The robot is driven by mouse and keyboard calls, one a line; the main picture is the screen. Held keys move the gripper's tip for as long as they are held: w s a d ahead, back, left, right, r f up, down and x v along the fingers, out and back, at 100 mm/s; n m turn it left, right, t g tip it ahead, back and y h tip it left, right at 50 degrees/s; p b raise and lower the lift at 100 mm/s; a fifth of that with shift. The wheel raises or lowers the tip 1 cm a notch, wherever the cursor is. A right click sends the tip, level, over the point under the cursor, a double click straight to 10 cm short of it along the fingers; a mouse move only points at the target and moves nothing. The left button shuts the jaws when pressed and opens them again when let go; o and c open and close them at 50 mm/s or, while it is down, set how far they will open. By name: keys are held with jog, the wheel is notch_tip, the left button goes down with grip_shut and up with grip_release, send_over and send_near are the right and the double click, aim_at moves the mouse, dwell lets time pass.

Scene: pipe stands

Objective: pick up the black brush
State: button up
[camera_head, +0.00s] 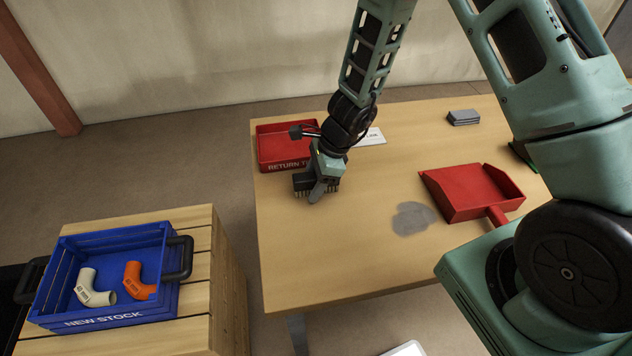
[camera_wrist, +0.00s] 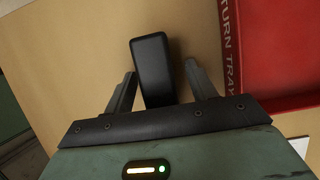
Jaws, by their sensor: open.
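The black brush (camera_head: 302,183) is on the wooden table, just in front of the red tray. Its bristles point down and show on both sides of my gripper's near finger in the head view. My gripper (camera_head: 318,190) is lowered over the brush from above. In the wrist view the brush (camera_wrist: 151,62) appears as a dark block between the two open fingers of my gripper (camera_wrist: 160,70). A narrow gap shows beside the right finger; whether the left finger touches it I cannot tell. Part of the brush is hidden by the gripper.
The red return tray (camera_head: 262,147) stands close behind the brush and also shows in the wrist view (camera_wrist: 229,45). A red dustpan (camera_head: 470,190), grey patch (camera_head: 413,218), grey stack (camera_head: 463,117) and white card (camera_head: 371,137) are on the table. A blue crate (camera_head: 105,318) holds pipe elbows.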

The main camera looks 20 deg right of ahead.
jog(key=shift+f, duration=0.2)
jog(key=c, duration=1.1)
jog(key=shift+r, duration=0.15)
